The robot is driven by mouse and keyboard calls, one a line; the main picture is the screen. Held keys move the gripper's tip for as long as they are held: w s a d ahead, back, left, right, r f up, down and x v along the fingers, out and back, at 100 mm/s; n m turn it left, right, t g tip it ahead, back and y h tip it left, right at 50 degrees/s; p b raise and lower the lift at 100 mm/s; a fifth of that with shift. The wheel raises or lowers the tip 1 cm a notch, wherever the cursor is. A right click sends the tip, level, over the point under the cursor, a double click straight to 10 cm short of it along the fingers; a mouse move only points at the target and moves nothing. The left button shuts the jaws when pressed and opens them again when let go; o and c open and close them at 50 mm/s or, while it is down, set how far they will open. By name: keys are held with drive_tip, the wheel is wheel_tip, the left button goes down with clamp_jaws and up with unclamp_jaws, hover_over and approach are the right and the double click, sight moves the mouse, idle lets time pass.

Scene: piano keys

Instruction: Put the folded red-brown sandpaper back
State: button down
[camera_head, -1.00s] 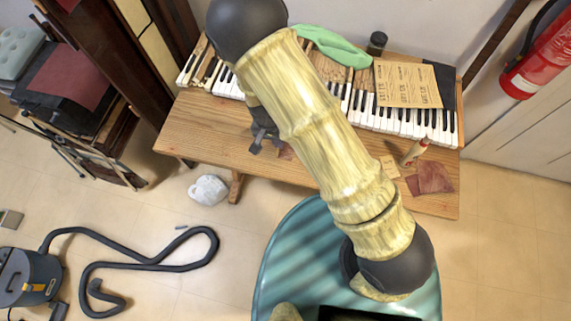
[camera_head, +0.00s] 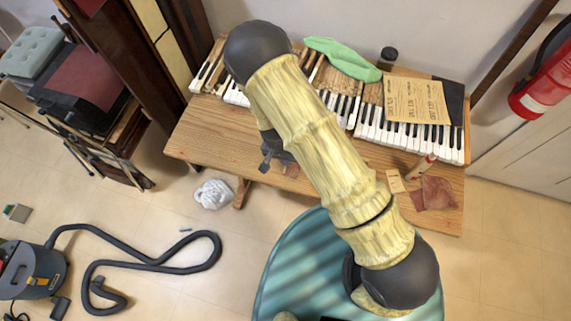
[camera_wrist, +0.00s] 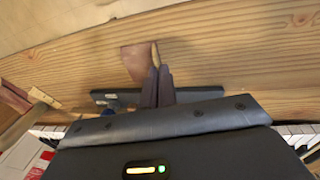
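My gripper (camera_wrist: 157,72) has its two dark fingers close together, pointing down at the front of the wooden bench. A small folded red-brown sandpaper (camera_wrist: 137,62) is at the fingertips in the wrist view; its pale right edge runs in between them, and the fingers look shut on it. In the head view it shows as a brown patch (camera_head: 291,171) just right of my gripper (camera_head: 268,165), partly behind my arm. A larger red-brown sheet (camera_head: 438,192) lies on the bench at the right, with a smaller brown piece (camera_head: 417,201) beside it.
The wooden bench (camera_head: 215,140) carries piano keys (camera_head: 415,134), a green cloth (camera_head: 343,60) and printed brown sheets (camera_head: 416,101). A glue bottle (camera_head: 422,167) and a tan block (camera_head: 396,181) stand near the right-hand sheets. The bench's left front is clear.

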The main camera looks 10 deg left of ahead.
drive_tip(key=shift+f+p, duration=0.65)
drive_tip(key=shift+f, duration=1.4)
drive_tip(key=shift+f, duration=0.2)
drive_tip(key=c, duration=1.7)
unclamp_jaws()
drive_tip(key=shift+r, duration=0.1)
